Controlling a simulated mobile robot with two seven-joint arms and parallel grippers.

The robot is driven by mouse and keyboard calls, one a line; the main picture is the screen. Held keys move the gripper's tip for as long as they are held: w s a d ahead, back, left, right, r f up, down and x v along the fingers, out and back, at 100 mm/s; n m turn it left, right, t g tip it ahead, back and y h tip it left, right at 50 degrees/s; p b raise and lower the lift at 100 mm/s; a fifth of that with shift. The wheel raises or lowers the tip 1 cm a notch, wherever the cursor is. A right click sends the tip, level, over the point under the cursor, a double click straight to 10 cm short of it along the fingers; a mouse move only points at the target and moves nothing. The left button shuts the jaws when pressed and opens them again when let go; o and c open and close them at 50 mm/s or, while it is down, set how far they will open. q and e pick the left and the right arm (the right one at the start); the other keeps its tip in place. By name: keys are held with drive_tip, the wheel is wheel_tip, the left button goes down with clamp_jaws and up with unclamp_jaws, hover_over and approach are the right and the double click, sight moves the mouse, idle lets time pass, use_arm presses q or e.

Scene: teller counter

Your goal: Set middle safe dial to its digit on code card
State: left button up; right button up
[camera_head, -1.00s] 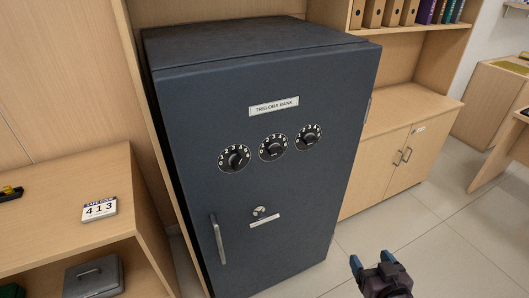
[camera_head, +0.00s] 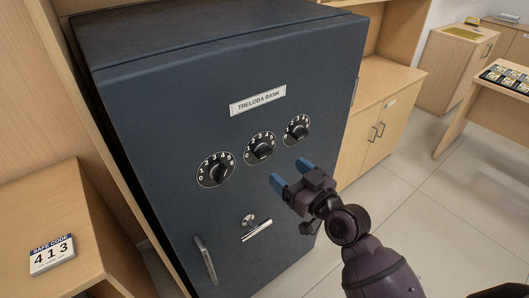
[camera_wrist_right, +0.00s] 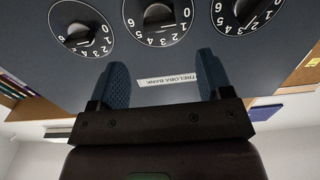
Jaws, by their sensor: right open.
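The middle dial (camera_head: 261,150) is a black round knob with a white-numbered ring on the dark safe door (camera_head: 150,130). My left gripper is not in view.
The left dial (camera_head: 217,171) and right dial (camera_head: 297,129) flank the middle one closely. A key lock (camera_head: 249,220) and a door handle (camera_head: 206,260) sit lower on the door. A wooden cabinet (camera_head: 371,125) stands to the right, with open floor in front of it.

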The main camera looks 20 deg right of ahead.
sight(268, 153)
drive_tip(key=x, duration=0.9)
drive_tip(key=shift+s+f, duration=0.1)
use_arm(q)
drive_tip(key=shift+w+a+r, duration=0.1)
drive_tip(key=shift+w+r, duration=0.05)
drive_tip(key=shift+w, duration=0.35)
use_arm(e)
drive_tip(key=shift+c, duration=0.7)
drive_tip(key=c, duration=0.8)
drive_tip(key=shift+m+p, duration=0.4)
drive_tip(key=shift+m, duration=0.1)
drive_tip(key=shift+r+m+p, duration=0.2)
drive_tip(key=shift+m+p, duration=0.25)
drive_tip(key=shift+m, duration=0.15)
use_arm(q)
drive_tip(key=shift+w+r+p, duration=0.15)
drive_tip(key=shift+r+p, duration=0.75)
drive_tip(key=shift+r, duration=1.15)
use_arm(e)
drive_tip(key=shift+d+f+m, duration=0.1)
drive_tip(key=shift+m, duration=1.7)
